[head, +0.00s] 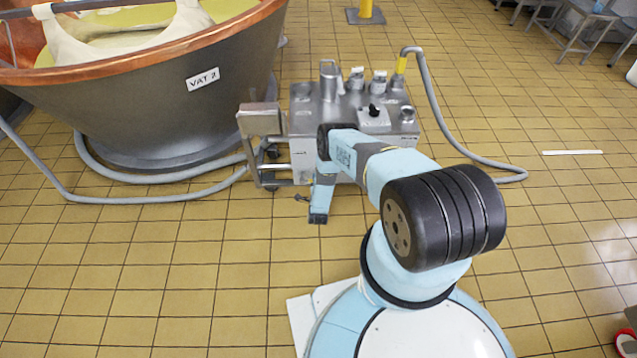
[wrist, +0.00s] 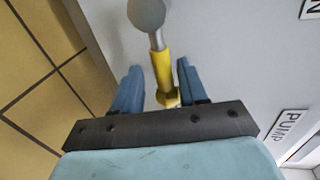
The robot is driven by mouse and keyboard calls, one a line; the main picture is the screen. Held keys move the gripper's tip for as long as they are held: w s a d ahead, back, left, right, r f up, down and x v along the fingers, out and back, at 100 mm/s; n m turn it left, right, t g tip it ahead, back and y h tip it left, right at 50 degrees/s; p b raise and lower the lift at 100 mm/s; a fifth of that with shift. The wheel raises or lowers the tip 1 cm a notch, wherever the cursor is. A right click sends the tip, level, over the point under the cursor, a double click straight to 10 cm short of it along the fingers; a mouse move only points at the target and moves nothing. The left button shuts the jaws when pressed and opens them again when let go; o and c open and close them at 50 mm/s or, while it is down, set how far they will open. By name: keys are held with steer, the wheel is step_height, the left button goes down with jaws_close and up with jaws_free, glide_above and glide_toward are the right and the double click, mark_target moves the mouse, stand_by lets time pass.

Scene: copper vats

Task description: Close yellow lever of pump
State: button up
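The yellow lever (wrist: 161,74) shows in the wrist view, with a grey shaft above it and a round grey knob (wrist: 146,14) at its end. It stands out in front of the pump's pale grey face (wrist: 232,60). My gripper (wrist: 157,75) is open, with one blue finger on each side of the lever and a visible gap on both sides. In the head view the steel pump (head: 300,150) stands beyond my arm, and the lever cannot be made out there.
A label reading PUMP (wrist: 288,127) is on the pump face. A large copper-rimmed vat (head: 150,105) marked VAT 2 stands left of the pump. Grey hoses (head: 150,198) lie on the tiled floor at left, and another hose (head: 440,120) curves right. The floor at front left is clear.

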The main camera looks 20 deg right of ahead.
steer(key=shift+w+r, duration=0.1)
steer(key=shift+a, duration=0.1)
steer(key=v, duration=1.3)
steer(key=shift+s, duration=0.4)
steer(key=shift+a, duration=0.15)
